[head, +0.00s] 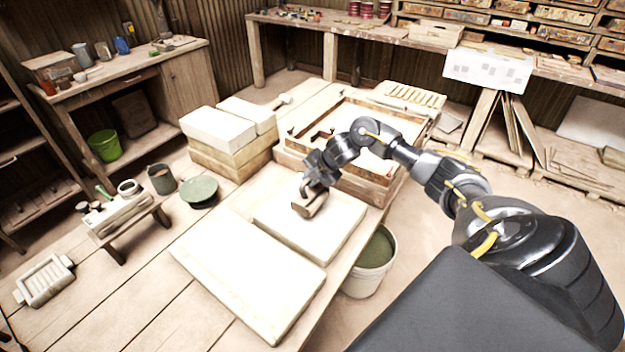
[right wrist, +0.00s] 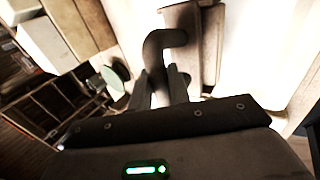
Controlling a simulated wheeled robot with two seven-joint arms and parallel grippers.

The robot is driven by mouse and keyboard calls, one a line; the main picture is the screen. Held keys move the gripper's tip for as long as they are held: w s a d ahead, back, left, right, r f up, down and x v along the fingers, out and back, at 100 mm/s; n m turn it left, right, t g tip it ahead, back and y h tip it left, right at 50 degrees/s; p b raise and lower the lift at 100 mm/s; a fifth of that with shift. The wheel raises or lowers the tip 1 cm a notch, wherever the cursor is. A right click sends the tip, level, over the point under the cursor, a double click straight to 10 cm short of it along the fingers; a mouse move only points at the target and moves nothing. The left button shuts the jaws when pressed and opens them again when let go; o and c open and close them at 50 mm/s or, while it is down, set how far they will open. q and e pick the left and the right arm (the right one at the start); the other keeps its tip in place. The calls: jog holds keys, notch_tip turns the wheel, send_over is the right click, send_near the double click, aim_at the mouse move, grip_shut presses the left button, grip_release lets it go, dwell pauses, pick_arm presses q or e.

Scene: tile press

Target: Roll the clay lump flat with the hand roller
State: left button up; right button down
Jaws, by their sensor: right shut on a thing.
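My right gripper (head: 308,188) is low over the pale square slab (head: 335,232) in the middle of the table. It is shut on the hand roller (head: 312,206), a brownish-grey tool at the slab's upper part. In the right wrist view the fingers (right wrist: 161,88) close around the roller's handle, and its hooked frame and drum (right wrist: 211,48) show beyond them. I cannot tell whether the drum touches the slab. I cannot make out the clay lump; it may be hidden by the roller and gripper, or blend with the pale slab. My left gripper is out of view.
A long pale board (head: 245,275) lies front left of the slab. A wooden frame press (head: 395,165) stands behind, with stacked blocks (head: 222,130) at back left. A bucket (head: 372,262) stands right of the slab.

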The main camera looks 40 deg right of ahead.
jog(key=shift+w+a, duration=0.2)
jog(key=shift+w, duration=0.4)
jog(key=shift+s+d+f+p, duration=0.1)
jog(key=shift+s+d+p, duration=0.05)
jog(key=shift+s, duration=0.35)
jog(key=shift+s+d+f+p, duration=0.1)
jog(key=shift+s+p, duration=0.05)
jog(key=shift+s, duration=0.4)
jog(key=shift+s+d+p, duration=0.2)
jog(key=shift+s+p, duration=0.15)
jog(key=shift+s, duration=0.35)
jog(key=shift+w, duration=0.1)
